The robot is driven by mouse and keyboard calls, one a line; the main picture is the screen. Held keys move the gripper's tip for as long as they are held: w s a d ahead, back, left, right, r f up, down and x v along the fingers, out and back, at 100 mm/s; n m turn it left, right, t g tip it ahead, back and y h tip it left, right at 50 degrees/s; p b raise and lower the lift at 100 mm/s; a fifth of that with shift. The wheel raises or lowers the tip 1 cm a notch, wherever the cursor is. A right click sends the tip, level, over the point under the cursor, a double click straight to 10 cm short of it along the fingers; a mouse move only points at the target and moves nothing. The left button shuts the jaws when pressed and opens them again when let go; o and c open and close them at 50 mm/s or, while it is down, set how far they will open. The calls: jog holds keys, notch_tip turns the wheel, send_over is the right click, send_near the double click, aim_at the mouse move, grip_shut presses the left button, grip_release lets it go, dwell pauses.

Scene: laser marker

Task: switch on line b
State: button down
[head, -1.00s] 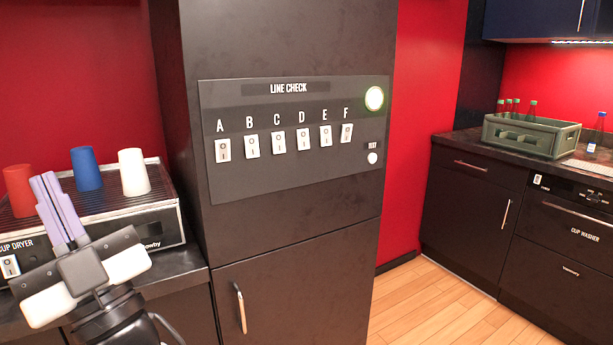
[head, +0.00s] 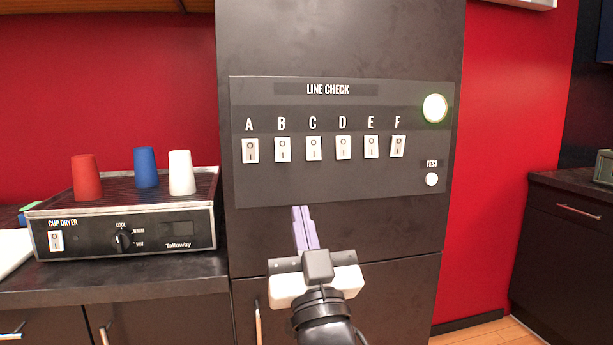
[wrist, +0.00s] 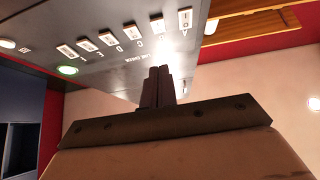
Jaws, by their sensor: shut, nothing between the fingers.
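The dark LINE CHECK panel (head: 340,185) is on the tall cabinet front, with a row of white rocker switches marked A to F. The line B switch (head: 282,149) is second from the left; I cannot tell its position surely. The F switch (head: 398,146) looks tilted differently from the others. A round lamp (head: 434,108) glows pale green at the upper right, above the white TEST button (head: 432,179). My gripper (head: 301,212) is shut and empty, its lilac fingers pointing up, below the switches. In the wrist view the fingers (wrist: 159,72) show before the tilted panel.
A cup dryer (head: 122,228) stands on the counter at left with a red cup (head: 86,178), a blue cup (head: 146,167) and a white cup (head: 181,173) on top. A cabinet handle (head: 258,322) is below. A dark counter (head: 570,182) is at right.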

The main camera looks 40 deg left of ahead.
aim_at(283, 154)
jog(key=shift+a, duration=0.1)
jog(key=shift+r, duration=0.1)
jog(key=p+x, duration=0.3)
jog(key=x, duration=0.1)
jog(key=a+f+p+x, duration=0.1)
jog(key=p+x, duration=0.3)
jog(key=w+f+p+x, duration=0.1)
jog(key=p+x, duration=0.2)
jog(key=x, duration=0.1)
jog(key=shift+w+a, duration=0.15)
jog(key=shift+a, duration=0.25)
jog(key=shift+f, duration=0.1)
